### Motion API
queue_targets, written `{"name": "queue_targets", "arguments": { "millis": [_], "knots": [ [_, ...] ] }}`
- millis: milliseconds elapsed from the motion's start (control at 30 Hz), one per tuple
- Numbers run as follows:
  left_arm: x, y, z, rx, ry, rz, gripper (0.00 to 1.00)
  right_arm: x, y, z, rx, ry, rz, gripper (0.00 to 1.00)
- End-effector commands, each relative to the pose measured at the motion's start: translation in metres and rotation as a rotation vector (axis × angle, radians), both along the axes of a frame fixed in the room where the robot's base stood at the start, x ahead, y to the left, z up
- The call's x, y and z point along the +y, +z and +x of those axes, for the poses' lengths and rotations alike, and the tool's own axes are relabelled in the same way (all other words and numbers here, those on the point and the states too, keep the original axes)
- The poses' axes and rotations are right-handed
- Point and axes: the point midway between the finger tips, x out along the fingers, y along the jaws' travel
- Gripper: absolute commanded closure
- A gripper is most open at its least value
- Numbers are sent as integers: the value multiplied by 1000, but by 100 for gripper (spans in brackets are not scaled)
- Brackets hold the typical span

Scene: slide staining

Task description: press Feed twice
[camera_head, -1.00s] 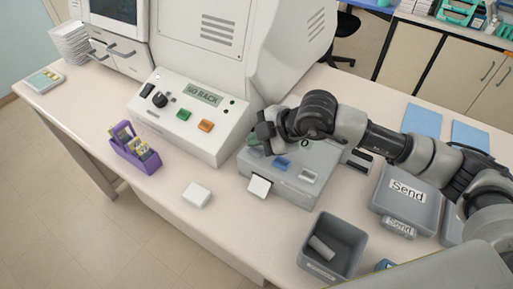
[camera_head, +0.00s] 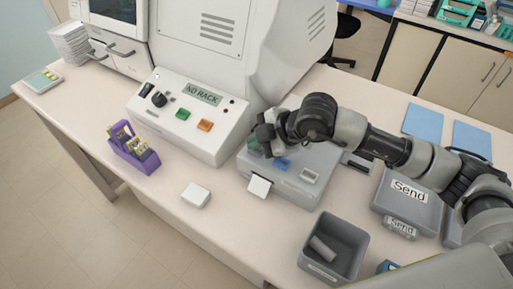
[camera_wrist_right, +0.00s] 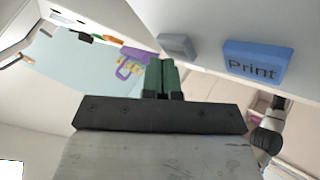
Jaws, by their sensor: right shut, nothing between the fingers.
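The grey slide printer (camera_head: 300,190) stands on the bench with a row of buttons on its top. The blue Print button (camera_head: 282,164) shows there, and its label reads clearly in the right wrist view (camera_wrist_right: 255,63). A light grey button (camera_head: 309,176) sits to its right. In the right wrist view a grey button (camera_wrist_right: 178,46) lies beside Print; I cannot read a Feed label on it. My right gripper (camera_head: 257,149) is over the printer's left end, left of Print. Its green fingertips (camera_wrist_right: 161,76) are together and empty. Whether they touch a button is hidden. My left gripper is not in view.
A white label or slide (camera_head: 259,187) sticks out of the printer's front. The stainer panel (camera_head: 190,130) stands to the left, with a purple rack (camera_head: 134,154) before it. A white block (camera_head: 196,195), an open grey bin (camera_head: 318,268) and a Send box (camera_head: 390,208) are nearby.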

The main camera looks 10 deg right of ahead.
Motion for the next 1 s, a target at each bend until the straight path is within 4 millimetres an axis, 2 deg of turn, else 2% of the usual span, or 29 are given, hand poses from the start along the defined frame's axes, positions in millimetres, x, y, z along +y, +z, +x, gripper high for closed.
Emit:
{"name": "queue_targets", "arguments": {
  "millis": [700, 1000],
  "knots": [
    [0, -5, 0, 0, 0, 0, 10, 0, -6, 0, 1, 1, 0, 100],
    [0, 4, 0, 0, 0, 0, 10, 0, 7, 0, 0, 1, 1, 100]
  ]
}}
